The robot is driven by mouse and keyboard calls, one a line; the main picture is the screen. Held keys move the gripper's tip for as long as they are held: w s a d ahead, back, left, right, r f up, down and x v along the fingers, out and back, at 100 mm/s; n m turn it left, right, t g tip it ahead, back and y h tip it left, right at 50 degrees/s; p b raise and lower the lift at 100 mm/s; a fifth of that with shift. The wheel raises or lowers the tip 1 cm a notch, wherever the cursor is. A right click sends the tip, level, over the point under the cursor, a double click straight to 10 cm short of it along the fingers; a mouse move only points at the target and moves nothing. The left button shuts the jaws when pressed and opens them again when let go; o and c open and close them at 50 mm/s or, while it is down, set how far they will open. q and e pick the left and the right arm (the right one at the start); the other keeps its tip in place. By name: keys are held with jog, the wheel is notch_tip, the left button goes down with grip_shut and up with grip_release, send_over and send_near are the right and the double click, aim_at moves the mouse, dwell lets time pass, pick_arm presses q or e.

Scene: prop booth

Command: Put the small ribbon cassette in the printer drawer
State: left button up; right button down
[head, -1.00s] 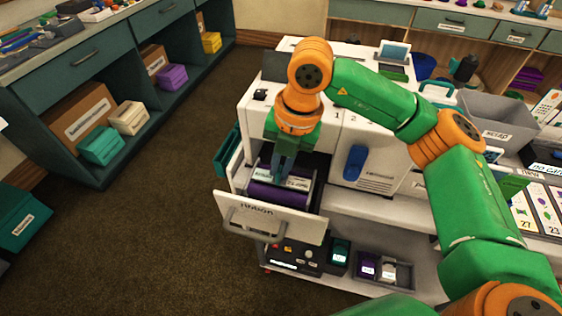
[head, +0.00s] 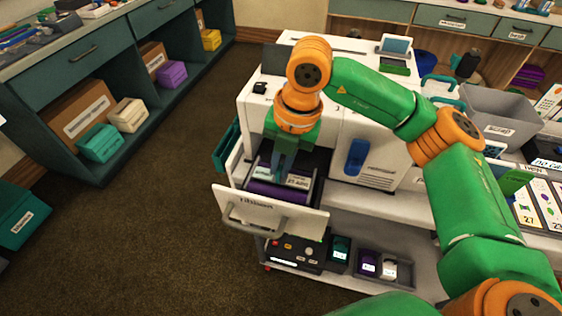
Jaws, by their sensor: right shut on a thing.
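The printer drawer (head: 262,213) is pulled out at the front of the white printer (head: 280,88). My right gripper (head: 282,178) points down into it and is shut on the small ribbon cassette (head: 298,182), which shows a pale label on both sides of the fingers. A purple roll-like part (head: 275,192) shows just below the label. I cannot tell whether it belongs to the cassette or whether the cassette touches the drawer floor. The drawer front and the fingers hide the lower part. My left gripper is not in view.
The lower shelf holds a control box (head: 293,252), a dark green cassette (head: 340,250) and a grey bin (head: 402,270) with purple and white items. A blue handle (head: 356,157) sticks out right of the drawer. A grey scrap bin (head: 500,113) stands at right.

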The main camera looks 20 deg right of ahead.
jog(key=shift+f+b, duration=0.45)
jog(key=shift+f, duration=0.2)
jog(key=c, duration=0.8)
grip_release()
jog(key=shift+c, duration=0.2)
jog(key=shift+r, duration=0.15)
jog(key=r, duration=0.4)
jog(key=d+r, duration=0.1)
jog(key=r, duration=0.2)
jog(key=shift+s, duration=0.4)
jog(key=shift+f, duration=0.1)
